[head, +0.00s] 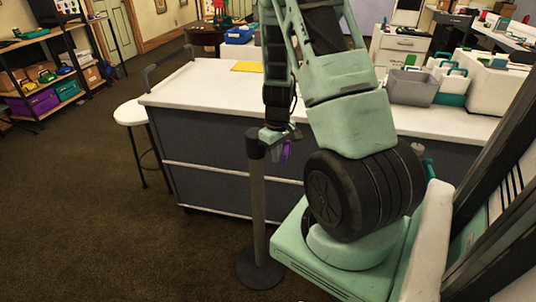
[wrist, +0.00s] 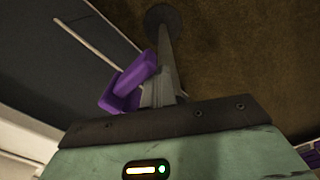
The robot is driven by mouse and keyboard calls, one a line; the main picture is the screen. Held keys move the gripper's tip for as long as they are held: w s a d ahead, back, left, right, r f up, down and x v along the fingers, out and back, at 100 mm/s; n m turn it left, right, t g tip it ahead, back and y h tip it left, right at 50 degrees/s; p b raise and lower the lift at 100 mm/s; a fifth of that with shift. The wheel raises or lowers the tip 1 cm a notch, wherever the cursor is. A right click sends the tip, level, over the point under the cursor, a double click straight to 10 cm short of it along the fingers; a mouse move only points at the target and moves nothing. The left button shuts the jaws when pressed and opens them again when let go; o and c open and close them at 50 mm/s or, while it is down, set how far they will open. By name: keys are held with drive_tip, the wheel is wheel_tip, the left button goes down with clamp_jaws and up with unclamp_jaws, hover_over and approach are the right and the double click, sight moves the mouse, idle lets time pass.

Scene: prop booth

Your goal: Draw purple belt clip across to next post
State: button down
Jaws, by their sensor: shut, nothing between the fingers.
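The purple belt clip (head: 285,152) shows just below and beside my gripper (head: 276,137), near the top of a dark post (head: 257,195). In the wrist view the purple clip (wrist: 129,84) is a two-part block to the left of the post (wrist: 166,50). My gripper is shut at the post's head, and nothing shows held between its fingers. Whether the clip touches the gripper or the post I cannot tell. The post stands upright on a round base (head: 260,269). I see no second post and no drawn-out belt.
A long grey counter with a white top (head: 200,87) stands right behind the post. A white stool (head: 133,112) is at its left end. A grey bin (head: 412,87) sits on the counter. Brown carpet (head: 100,220) is open to the left.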

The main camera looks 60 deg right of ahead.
drive_tip(key=s+d+b, duration=0.3)
drive_tip(key=s+d, duration=0.1)
drive_tip(key=s, duration=0.5)
drive_tip(key=s+d+b, duration=0.3)
drive_tip(key=s+d, duration=0.1)
drive_tip(key=s, duration=0.6)
drive_tip(key=s+d+b, duration=0.3)
drive_tip(key=s+d, duration=0.1)
drive_tip(key=s, duration=0.6)
drive_tip(key=shift+b, duration=0.3)
idle(0.6)
drive_tip(key=shift+r, duration=0.1)
wheel_tip(320, 180, up, 8)
drive_tip(key=p, duration=0.6)
idle(0.6)
